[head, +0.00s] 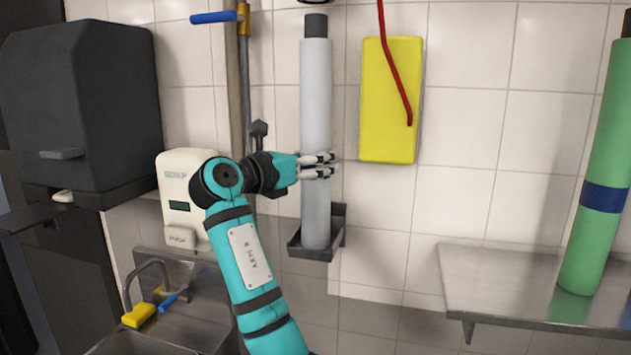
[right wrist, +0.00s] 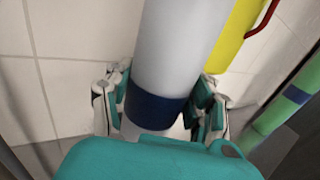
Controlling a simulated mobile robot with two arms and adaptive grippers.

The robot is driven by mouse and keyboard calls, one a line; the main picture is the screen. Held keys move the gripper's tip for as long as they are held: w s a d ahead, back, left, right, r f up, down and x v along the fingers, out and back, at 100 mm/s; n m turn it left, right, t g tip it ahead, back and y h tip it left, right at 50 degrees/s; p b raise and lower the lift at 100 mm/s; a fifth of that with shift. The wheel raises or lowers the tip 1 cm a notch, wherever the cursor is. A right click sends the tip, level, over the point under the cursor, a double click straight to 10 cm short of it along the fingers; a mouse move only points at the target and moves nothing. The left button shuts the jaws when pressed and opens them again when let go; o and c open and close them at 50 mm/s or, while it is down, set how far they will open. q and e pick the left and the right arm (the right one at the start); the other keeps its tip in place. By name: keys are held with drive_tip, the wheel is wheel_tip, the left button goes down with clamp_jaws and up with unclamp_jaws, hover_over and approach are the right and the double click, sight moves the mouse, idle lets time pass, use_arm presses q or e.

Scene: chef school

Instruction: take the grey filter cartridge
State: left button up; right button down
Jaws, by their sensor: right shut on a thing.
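The grey filter cartridge (head: 316,100) is a tall pale grey tube with a dark top end. It stands upright in a dark wall holder (head: 318,246), its lower end inside the holder's tray. My right gripper (head: 322,166) is shut on the cartridge a little below its middle. In the right wrist view the cartridge (right wrist: 182,45) passes between the two fingers, at a dark blue band (right wrist: 154,107). My left gripper is not in view.
A yellow panel (head: 391,100) with a red hose (head: 392,68) is right of the cartridge. A green cylinder (head: 607,150) stands on a metal shelf (head: 480,265). A soap dispenser (head: 176,220), a vertical pipe (head: 236,90) and a sink (head: 200,305) lie left.

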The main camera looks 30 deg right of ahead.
drive_tip(key=shift+r, duration=0.25)
